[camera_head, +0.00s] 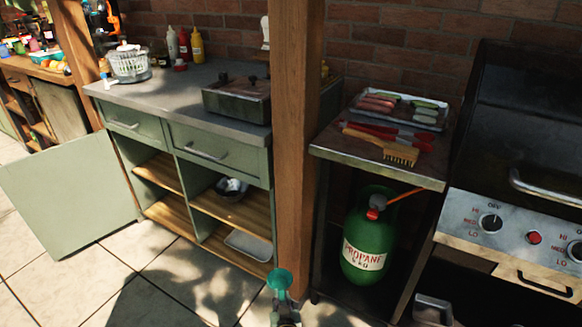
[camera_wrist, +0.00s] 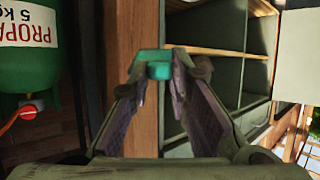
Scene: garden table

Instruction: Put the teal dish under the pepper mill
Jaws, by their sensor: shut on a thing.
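The teal dish (camera_head: 280,279) shows at the bottom middle of the head view, tilted, in front of the wooden post. My gripper (camera_head: 283,298) is just below it and is shut on it. In the wrist view the dish (camera_wrist: 158,70) is a small teal piece between the two fingertips of my gripper (camera_wrist: 160,62); most of it is hidden there. I cannot make out a pepper mill in either view.
A wooden post (camera_head: 296,130) stands between the green cabinet (camera_head: 222,142) and the side table (camera_head: 330,150). A propane tank (camera_head: 368,240) stands under that table, left of the grill (camera_head: 515,215). A cabinet door (camera_head: 72,205) hangs open. The grey counter has bare room left of the black-lidded box (camera_head: 237,102).

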